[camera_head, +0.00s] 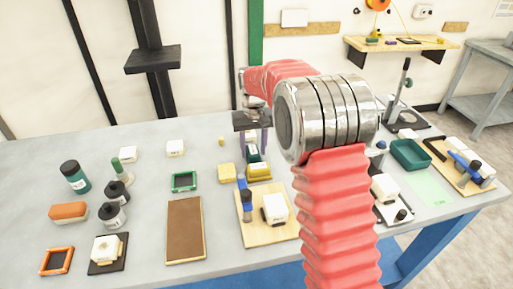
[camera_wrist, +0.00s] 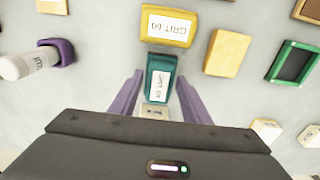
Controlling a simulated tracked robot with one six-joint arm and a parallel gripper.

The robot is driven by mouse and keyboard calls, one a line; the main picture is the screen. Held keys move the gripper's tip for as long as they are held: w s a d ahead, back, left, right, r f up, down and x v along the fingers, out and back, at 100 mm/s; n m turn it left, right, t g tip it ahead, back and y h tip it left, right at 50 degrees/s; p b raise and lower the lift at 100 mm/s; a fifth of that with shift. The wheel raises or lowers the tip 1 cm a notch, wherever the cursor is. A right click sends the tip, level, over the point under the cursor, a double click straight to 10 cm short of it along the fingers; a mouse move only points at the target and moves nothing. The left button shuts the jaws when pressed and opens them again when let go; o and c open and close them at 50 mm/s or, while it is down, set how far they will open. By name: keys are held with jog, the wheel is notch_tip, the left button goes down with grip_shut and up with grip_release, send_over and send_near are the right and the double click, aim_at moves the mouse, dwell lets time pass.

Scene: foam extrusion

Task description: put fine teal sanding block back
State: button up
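The teal sanding block (camera_wrist: 160,78) stands between the two purple fingers of my gripper (camera_wrist: 160,80) in the wrist view, its white label facing the camera. A narrow gap shows on either side, so the fingers look open around it. In the head view my gripper (camera_head: 254,143) points down at the table, with the teal block (camera_head: 252,154) between its fingers. A green frame with a dark, empty inside (camera_head: 184,181) lies to the left; it also shows at right in the wrist view (camera_wrist: 295,62).
A yellow block labelled GRIT 60 (camera_wrist: 168,27) is close to the teal block. A plain yellow block (camera_wrist: 227,53) lies beside it. A small pale labelled piece (camera_wrist: 155,111) is near the fingers. A wooden board (camera_head: 257,230) with tools and a brown board (camera_head: 185,232) are nearer.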

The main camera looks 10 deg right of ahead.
aim_at(254, 151)
jog(key=shift+o, duration=0.5)
notch_tip(254, 151, up, 12)
jog(key=shift+s, duration=0.25)
jog(key=shift+r, duration=0.1)
dwell(0.5)
